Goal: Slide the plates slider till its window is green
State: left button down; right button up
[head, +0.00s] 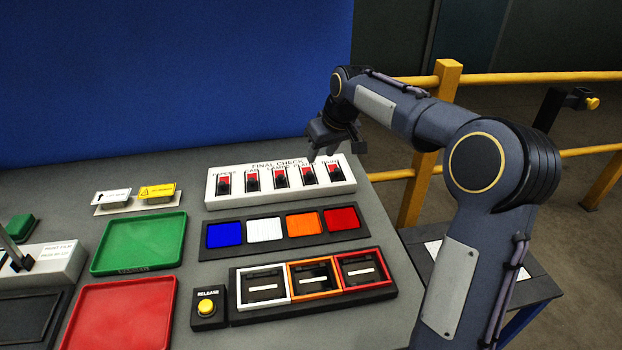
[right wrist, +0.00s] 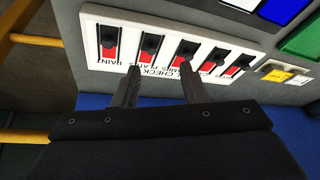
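The white final-check panel (head: 215,193) lies on the grey table with a row of several sliders. The plates slider (head: 307,174) is second from the right, with a black knob and a red window; it also shows in the right wrist view (right wrist: 148,46), second from the left. No green shows in its window. My right gripper (head: 324,150) is above the panel's far edge, close to the plates slider. In the right wrist view my right gripper (right wrist: 160,70) has its two fingers apart and nothing between them; contact with a knob cannot be told. My left gripper is not in view.
The lamps slider (head: 281,178) and paint slider (head: 334,170) flank the plates slider closely. Nearer are a strip of coloured squares (head: 265,229), framed bins (head: 263,285) and a release button (head: 207,306). Green (head: 138,243) and red (head: 120,318) trays lie left. A blue wall stands behind.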

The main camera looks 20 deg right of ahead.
send_near(310, 172)
jog(key=x, duration=0.7)
jog(key=shift+w+a+f, duration=0.1)
jog(key=shift+w+f, duration=0.05)
jog(key=shift+f, duration=0.25)
grip_shut()
